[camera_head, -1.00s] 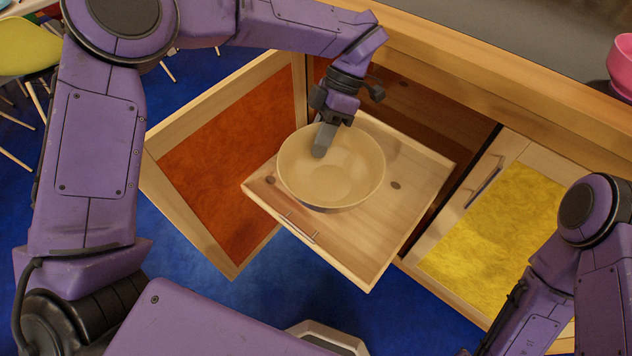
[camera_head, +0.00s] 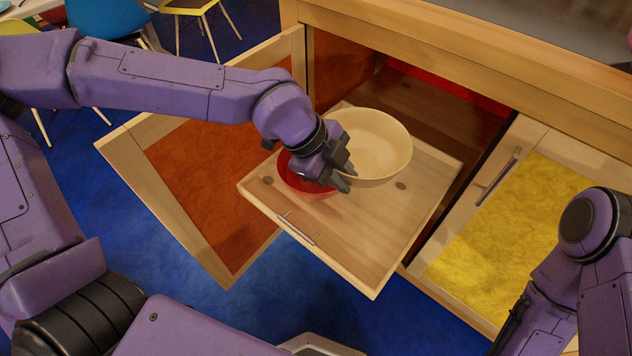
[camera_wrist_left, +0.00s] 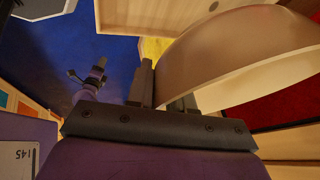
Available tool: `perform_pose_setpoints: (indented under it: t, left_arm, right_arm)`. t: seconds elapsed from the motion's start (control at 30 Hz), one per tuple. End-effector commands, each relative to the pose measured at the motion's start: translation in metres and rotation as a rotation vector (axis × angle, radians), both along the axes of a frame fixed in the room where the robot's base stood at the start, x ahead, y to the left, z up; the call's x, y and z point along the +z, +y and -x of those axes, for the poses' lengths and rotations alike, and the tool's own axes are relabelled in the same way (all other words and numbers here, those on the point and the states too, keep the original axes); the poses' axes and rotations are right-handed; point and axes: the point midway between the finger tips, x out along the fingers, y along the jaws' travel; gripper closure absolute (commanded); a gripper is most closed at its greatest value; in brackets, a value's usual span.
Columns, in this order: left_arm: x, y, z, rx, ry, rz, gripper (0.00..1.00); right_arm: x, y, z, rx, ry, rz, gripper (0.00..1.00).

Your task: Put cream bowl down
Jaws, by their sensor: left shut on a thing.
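The cream bowl (camera_head: 378,140) is upright over the back part of the open wooden drawer (camera_head: 365,250). My left gripper (camera_head: 343,178) is shut on its near left rim. In the left wrist view, the bowl's wall (camera_wrist_left: 235,55) runs between the fingers of my left gripper (camera_wrist_left: 165,95). I cannot tell whether the bowl's base touches the drawer floor. A red bowl (camera_head: 306,190) sits in the drawer at left, partly hidden under my left gripper. My right gripper (camera_wrist_left: 99,65) shows small in the left wrist view, its jaws unclear.
An open cabinet door with an orange panel (camera_head: 210,180) stands left of the drawer. A yellow-panelled door (camera_head: 490,230) is at right. The countertop edge (camera_head: 470,60) runs above and behind. The drawer's front right floor is clear. Chairs stand at the upper left.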

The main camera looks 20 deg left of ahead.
Motion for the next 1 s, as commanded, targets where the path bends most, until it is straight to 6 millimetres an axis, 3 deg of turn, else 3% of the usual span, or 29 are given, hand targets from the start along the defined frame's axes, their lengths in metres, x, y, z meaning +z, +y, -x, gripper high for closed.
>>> perform_pose_setpoints:
  t: [0.17, 0.27, 0.57, 0.6, 0.8, 1.0]
  left_arm:
    - [-0.002, -0.004, 0.002, 0.134, -0.005, -0.001, 1.0]
    - [-0.005, 0.004, -0.004, 0.162, 0.001, 0.002, 1.0]
    - [-0.039, 0.069, -0.051, 0.169, 0.006, 0.001, 1.0]
    - [-0.05, 0.076, -0.056, 0.168, 0.007, 0.0, 1.0]
    - [-0.088, 0.1, -0.074, 0.164, 0.003, -0.001, 1.0]
    - [-0.104, 0.11, -0.081, 0.163, 0.003, -0.001, 1.0]
  right_arm:
    - [-0.005, 0.0, 0.0, 0.0, 0.0, 0.0, 0.57]
    - [-0.001, 0.0, 0.0, 0.0, 0.0, 0.0, 0.57]
    - [0.021, 0.0, 0.0, 0.0, 0.0, 0.0, 0.57]
    - [0.021, 0.0, 0.0, 0.0, 0.0, 0.0, 0.57]
    - [0.023, 0.0, 0.0, 0.0, 0.0, 0.0, 0.57]
    - [0.024, 0.0, 0.0, 0.0, 0.0, 0.0, 0.57]
